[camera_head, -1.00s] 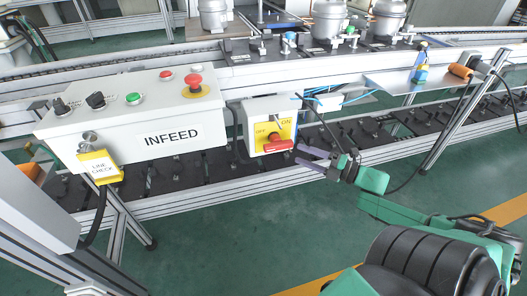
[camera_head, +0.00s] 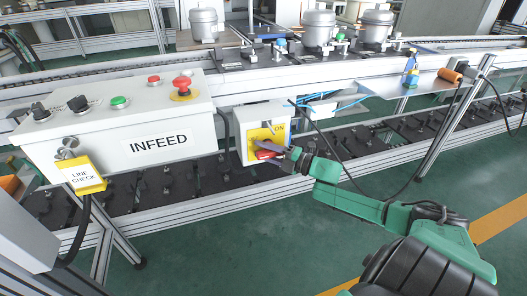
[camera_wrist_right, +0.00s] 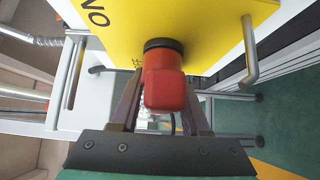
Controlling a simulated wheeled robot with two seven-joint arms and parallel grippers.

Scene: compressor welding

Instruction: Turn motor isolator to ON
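The motor isolator is a light grey box (camera_head: 241,140) with a yellow face (camera_head: 262,132) and a red handle (camera_head: 266,155), right of the INFEED panel. My right gripper (camera_head: 275,150) is at the handle. In the right wrist view, the red handle (camera_wrist_right: 165,90) sits between its two fingers (camera_wrist_right: 163,100), one along each side. They appear closed on it, though contact is partly hidden. The yellow face (camera_wrist_right: 200,30) is just beyond. My left gripper is not in view.
The INFEED panel (camera_head: 110,150) has several knobs and buttons, a red emergency stop (camera_head: 182,84) and a yellow LINE CHECK tag (camera_head: 86,176). A metal bracket (camera_wrist_right: 250,55) stands beside the isolator face. Conveyor rails and blue cables (camera_head: 325,99) lie behind. Green floor is open in front.

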